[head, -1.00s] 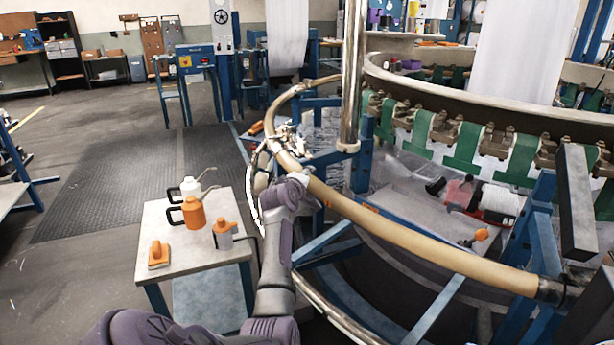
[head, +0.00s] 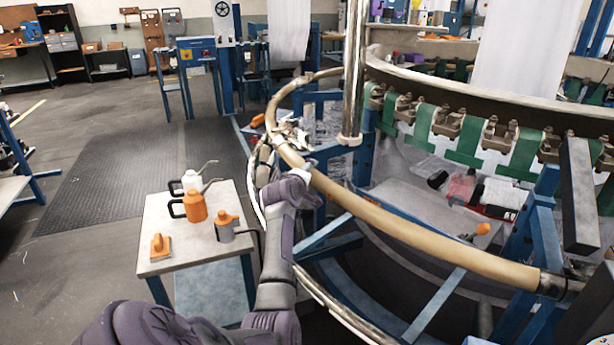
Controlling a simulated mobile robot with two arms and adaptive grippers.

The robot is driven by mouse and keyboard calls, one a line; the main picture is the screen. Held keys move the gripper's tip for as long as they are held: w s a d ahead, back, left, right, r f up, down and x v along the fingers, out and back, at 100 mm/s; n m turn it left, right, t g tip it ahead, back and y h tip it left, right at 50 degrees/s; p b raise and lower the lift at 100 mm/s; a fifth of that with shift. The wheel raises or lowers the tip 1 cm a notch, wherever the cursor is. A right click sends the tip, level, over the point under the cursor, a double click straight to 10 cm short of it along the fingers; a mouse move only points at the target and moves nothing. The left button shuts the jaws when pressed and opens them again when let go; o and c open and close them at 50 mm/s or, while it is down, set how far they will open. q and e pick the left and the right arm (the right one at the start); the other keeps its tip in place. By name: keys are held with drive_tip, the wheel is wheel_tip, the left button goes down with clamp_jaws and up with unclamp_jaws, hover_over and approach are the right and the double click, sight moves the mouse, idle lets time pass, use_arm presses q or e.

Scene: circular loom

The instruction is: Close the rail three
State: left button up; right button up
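A tan, curved rail (head: 415,238) runs around the near side of the loom, from the back left to a dark fitting at the right. No number shows, so I cannot tell which part is rail three. My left arm reaches up from the bottom. Its gripper (head: 291,134) is at the rail's left bend, beside a chrome post (head: 353,75). The fingers are small, pale and overlap the rail and clutter behind. I cannot tell whether they touch the rail or are open. My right gripper is not in view.
A small table (head: 165,255) at the left holds oil cans (head: 195,207), an orange-topped bottle (head: 225,228) and an orange tool (head: 160,246). Blue frame beams (head: 435,305) stand under the rail. Dark floor matting (head: 120,180) lies clear at the left.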

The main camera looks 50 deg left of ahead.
use_arm(q)
drive_tip(key=v, duration=1.2)
idle(0.3)
